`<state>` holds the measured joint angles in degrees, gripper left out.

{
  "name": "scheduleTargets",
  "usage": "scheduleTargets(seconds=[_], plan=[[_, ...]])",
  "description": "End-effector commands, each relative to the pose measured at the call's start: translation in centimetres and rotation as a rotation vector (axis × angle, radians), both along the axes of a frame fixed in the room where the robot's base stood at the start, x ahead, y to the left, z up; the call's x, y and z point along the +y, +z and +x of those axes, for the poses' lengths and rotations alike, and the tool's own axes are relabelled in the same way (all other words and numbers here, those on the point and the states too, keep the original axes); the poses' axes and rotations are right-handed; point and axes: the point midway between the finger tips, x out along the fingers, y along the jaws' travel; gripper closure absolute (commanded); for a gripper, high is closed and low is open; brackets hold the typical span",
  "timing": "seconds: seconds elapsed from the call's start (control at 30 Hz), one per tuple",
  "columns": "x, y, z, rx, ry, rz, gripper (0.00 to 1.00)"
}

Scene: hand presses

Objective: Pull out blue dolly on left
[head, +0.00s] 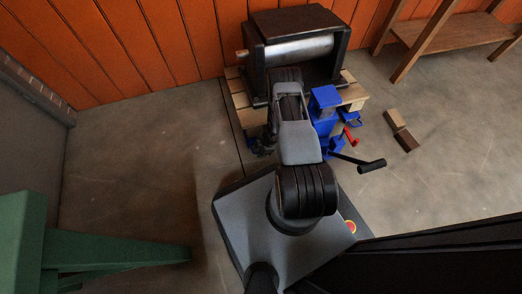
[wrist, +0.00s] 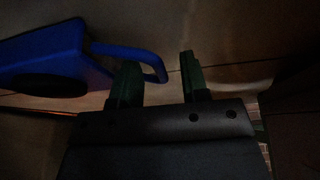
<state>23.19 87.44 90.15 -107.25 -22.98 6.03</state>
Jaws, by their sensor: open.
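In the wrist view a blue dolly part (wrist: 45,50) with a dark round patch underneath enters from the left, and a blue loop handle (wrist: 128,50) extends from it. My gripper (wrist: 158,62) is open, its two green fingers apart. The right end of the loop appears between the fingers in the picture; depth and contact cannot be told. In the head view a small dark blue part (head: 258,146) shows left of my arm, and a larger blue dolly (head: 325,108) stands right of it. My gripper is hidden behind my arm there.
A black press with a metal roller (head: 300,50) stands on a wooden pallet (head: 234,88) by the orange wall. A black-handled lever (head: 371,166), red part (head: 350,137) and wooden blocks (head: 399,125) are to the right. A green structure (head: 100,246) is at lower left. Floor at left is clear.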

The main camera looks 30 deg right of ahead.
Motion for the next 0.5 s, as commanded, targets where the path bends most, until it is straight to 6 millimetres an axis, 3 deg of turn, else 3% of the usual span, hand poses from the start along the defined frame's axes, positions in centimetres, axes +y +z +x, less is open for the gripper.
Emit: scheduleTargets(seconds=[0.27, 0.5], plan=[[0.02, -0.01, -0.01, 0.0, 0.0, 0.0, 0.6], [0.02, -0.01, -0.02, 0.0, 0.0, 0.0, 0.83]])
